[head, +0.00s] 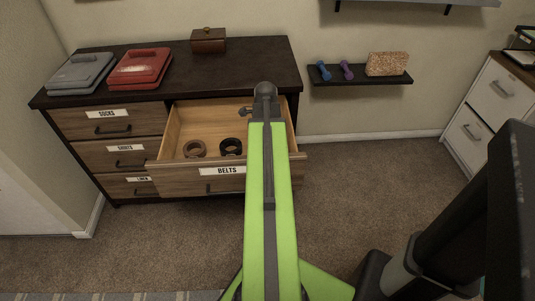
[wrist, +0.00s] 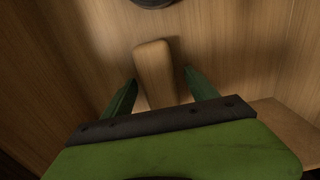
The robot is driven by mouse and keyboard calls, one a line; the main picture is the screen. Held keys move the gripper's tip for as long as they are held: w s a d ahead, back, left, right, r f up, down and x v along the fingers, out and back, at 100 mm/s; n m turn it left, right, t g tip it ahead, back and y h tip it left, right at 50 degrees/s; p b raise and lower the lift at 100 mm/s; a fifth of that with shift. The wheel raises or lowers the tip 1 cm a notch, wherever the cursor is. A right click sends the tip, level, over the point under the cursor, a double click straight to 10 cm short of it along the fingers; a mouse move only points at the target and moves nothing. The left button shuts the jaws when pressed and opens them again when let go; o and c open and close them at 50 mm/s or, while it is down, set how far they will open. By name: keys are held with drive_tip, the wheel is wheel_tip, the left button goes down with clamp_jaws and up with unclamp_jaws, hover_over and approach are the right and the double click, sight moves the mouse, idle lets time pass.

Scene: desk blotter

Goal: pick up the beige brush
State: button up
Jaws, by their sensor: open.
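The beige brush (wrist: 154,72) shows in the wrist view as a light wooden, rounded block inside a wooden drawer. My gripper (wrist: 161,77) is open, with one green finger on each side of the brush. The near end of the brush is hidden by the gripper's body, and I cannot tell whether the fingers touch it. In the head view my green arm reaches over the open drawer labelled BELTS (head: 200,169), and I cannot make out the brush or the fingers there.
A brown rolled belt (head: 195,148) and a black rolled belt (head: 231,146) lie in the drawer. A dark round thing (wrist: 153,3) sits beyond the brush in the wrist view. The dresser top (head: 240,70) holds a grey case, a red case and a small wooden box.

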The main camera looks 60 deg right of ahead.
clamp_jaws()
wheel_tip(320, 180, up, 10)
drive_tip(key=p, duration=1)
drive_tip(key=shift+r+p, duration=0.2)
drive_tip(key=shift+p, duration=0.15)
drive_tip(key=shift+f, duration=0.15)
